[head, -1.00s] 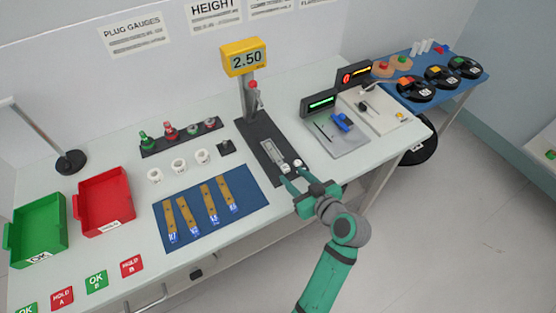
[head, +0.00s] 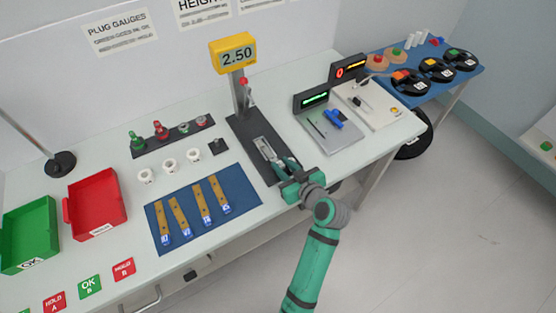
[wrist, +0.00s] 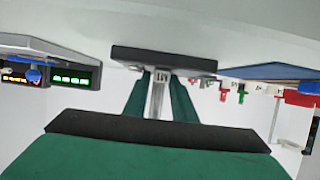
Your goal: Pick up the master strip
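A narrow metallic grey strip, which I take to be the master strip (head: 265,148), lies on the dark base (head: 244,134) of the height gauge, under its yellow 2.50 display (head: 233,54). My gripper (head: 281,166) is low over the near end of that base. Its green fingers are apart, one on each side of the strip's near end. In the wrist view, the pale strip (wrist: 158,97) with a small label shows between the two fingers. Whether the fingers touch it I cannot tell. My gripper hides the strip's near end in the head view.
A blue mat (head: 241,190) with several brown strips lies to the left. A grey plate (head: 334,134) with a blue tool stands close on the right. Red (head: 94,207) and green (head: 29,236) bins are at far left. White cups (head: 170,165) stand behind the mat.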

